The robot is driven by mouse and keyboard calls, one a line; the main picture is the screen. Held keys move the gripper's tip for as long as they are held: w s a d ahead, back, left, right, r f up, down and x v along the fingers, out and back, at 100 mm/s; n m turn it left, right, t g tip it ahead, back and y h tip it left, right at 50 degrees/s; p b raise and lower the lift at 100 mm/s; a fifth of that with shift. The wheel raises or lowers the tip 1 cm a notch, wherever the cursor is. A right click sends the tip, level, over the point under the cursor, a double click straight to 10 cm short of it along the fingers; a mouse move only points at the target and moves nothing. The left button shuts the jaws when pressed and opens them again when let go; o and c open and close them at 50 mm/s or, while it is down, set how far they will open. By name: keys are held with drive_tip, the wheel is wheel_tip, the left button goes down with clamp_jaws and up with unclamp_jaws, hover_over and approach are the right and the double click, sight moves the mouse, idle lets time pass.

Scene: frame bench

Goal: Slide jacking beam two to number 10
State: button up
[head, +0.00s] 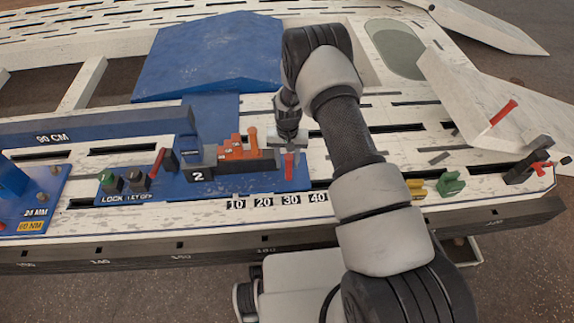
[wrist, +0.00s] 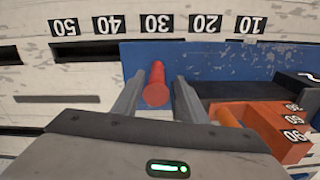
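Jacking beam two, a blue beam with a flat base plate (head: 262,183) and a black "2" label (head: 198,177), lies across the white bench. The number 10 (head: 236,205) is on the bench's front strip, also in the wrist view (wrist: 250,25). My gripper (head: 289,143) is above the peg. Its fingers (wrist: 158,97) are open on either side of the peg, with gaps visible.
Orange stepped blocks (head: 240,150) and a dark block sit on the beam left of the peg, close to my gripper. Lock levers (head: 158,163) stand farther left. Green and yellow clamps (head: 450,184) are at the right.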

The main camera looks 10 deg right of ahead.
wheel_tip(320, 180, up, 14)
drive_tip(key=p, duration=0.2)
drive_tip(key=shift+a, duration=0.1)
idle(0.3)
drive_tip(key=s+d+r+t, duration=0.1)
drive_tip(key=s+r, duration=0.2)
drive_tip(key=r, duration=0.6)
drive_tip(key=s+d+r+t, duration=0.1)
drive_tip(key=s+d+r, duration=0.15)
drive_tip(key=r, duration=0.75)
drive_tip(key=s+r+t, duration=0.1)
drive_tip(key=s+r, duration=0.3)
drive_tip(key=r, duration=0.5)
drive_tip(key=s+d+r+n+t, duration=0.15)
drive_tip(key=s+r, duration=0.35)
drive_tip(key=s, duration=0.6)
drive_tip(key=s+d+r+t, duration=0.15)
drive_tip(key=s+r, duration=0.35)
drive_tip(key=s, duration=0.5)
wheel_tip(320, 180, up, 21)
drive_tip(key=p, duration=2.1)
drive_tip(key=shift+d+p, duration=0.3)
drive_tip(key=shift+p, duration=0.1)
